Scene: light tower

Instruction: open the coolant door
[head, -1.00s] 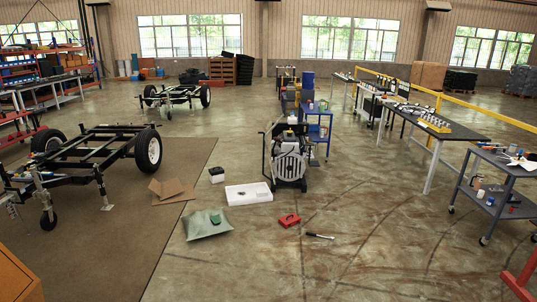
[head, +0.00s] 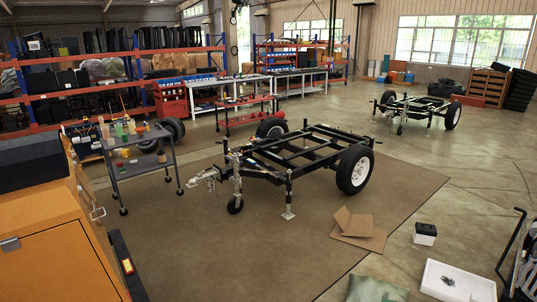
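An orange machine body (head: 55,205) fills the lower left of the head view. Its near face has a dark-outlined panel (head: 62,268) with a small grey latch or handle (head: 10,244) near its upper left corner; the panel looks shut. I cannot tell whether this panel is the coolant door. A light-coloured bar handle (head: 97,213) and an orange-red light strip (head: 121,252) are on the machine's right side. Neither of my grippers is in view.
A black trailer frame (head: 300,150) stands on the brown mat (head: 250,235). A grey cart (head: 138,155) stands behind the machine. A cardboard piece (head: 358,228), black-and-white box (head: 425,233) and white tray (head: 458,281) lie to the right. The mat between machine and trailer is clear.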

